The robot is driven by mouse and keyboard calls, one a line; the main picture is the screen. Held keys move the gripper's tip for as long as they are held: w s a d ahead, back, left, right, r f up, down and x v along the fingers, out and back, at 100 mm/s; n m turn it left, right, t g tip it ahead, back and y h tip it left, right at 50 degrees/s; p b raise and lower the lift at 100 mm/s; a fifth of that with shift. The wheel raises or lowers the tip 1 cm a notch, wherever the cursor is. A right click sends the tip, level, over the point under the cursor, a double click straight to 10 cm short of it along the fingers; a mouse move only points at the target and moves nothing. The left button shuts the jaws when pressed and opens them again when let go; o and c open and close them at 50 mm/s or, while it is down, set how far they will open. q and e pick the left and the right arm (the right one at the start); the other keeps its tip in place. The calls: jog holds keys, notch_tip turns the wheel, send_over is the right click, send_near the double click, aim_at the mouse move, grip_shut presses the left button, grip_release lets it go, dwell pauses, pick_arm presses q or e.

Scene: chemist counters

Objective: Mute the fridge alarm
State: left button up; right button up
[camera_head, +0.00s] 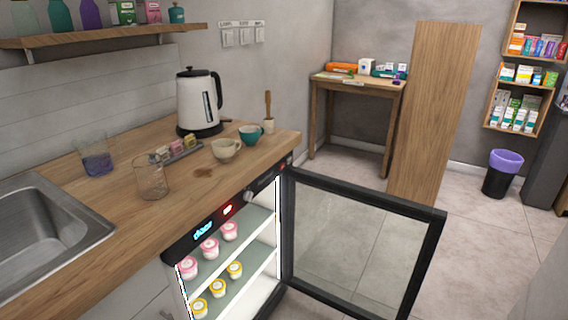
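A small fridge (227,257) stands under the wooden counter, lit inside. Its glass door (352,240) with a dark frame is swung wide open to the right. The dark control strip (238,205) above the opening has a cyan display (203,231), a red glowing spot (228,211) and a pale round knob (249,197). The display text is too small to read. Neither of my grippers is in view.
A sink (35,240) is at left. The open door blocks floor right of the fridge; a bin (502,174) stands farther back.

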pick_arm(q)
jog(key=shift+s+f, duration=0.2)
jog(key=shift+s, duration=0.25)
